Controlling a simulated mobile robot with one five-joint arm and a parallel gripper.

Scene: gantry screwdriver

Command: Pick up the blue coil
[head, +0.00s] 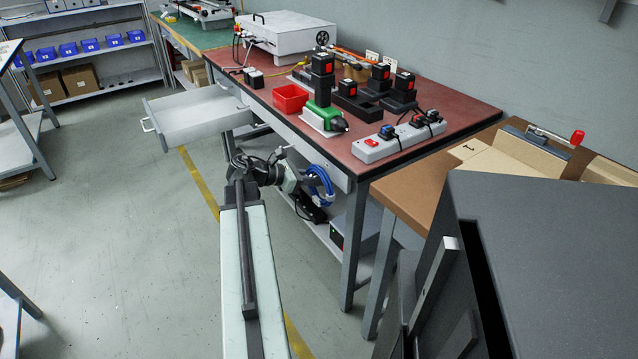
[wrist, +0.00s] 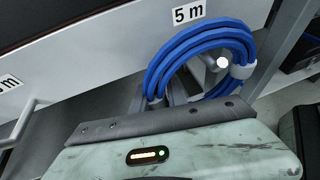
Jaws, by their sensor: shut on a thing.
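The blue coil (head: 325,182) is a looped bundle of cable at the front of the red-topped bench, below the tabletop edge. In the wrist view the coil (wrist: 205,38) shows large, with a pale wrap on its right side, beneath a "5 m" label (wrist: 189,13). A round-ended pale peg (wrist: 222,63) shows inside its loop. My gripper (head: 304,182) is at the coil's left side and is shut on it. In the wrist view its jaws are mostly hidden behind the gripper body. I cannot tell whether the coil rests on the peg.
The bench top (head: 275,118) above holds a red bin (head: 290,98), a power strip (head: 398,138) and several black devices. An open drawer (head: 195,112) sticks out at left. Bench legs and a lower shelf are close to the coil. Floor at left is clear.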

